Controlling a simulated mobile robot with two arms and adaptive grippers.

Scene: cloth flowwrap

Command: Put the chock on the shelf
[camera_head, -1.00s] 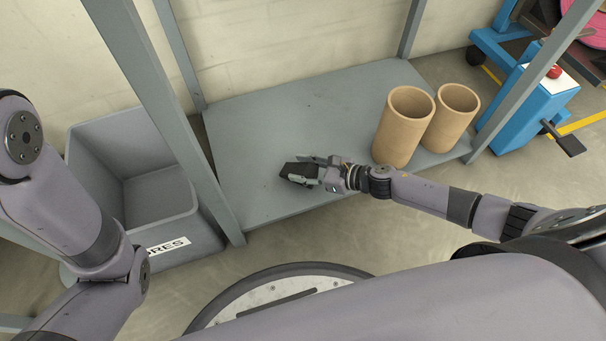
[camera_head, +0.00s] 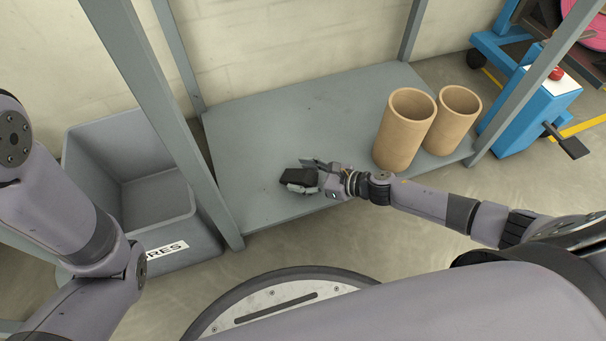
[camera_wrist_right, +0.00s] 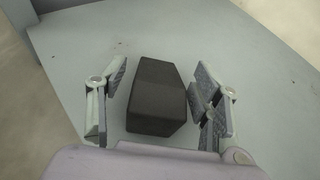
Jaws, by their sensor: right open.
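The chock (camera_head: 298,176) is a small black wedge-like block lying on the grey shelf (camera_head: 250,140), near its front edge. My right gripper (camera_head: 306,176) is at the chock, its fingers open on either side of it. In the right wrist view the chock (camera_wrist_right: 156,97) rests on the shelf between the two spread fingers of the right gripper (camera_wrist_right: 160,95), with a gap on both sides. My left arm shows at the left of the head view, but its gripper is out of the picture.
Two tan cardboard tubes (camera_head: 404,130) stand on the shelf to the right, close to my right wrist. Grey shelf posts (camera_head: 175,120) rise at the corners. A grey bin (camera_head: 180,225) stands left of the shelf, and a blue machine (camera_head: 530,105) to the right. The shelf's back left is clear.

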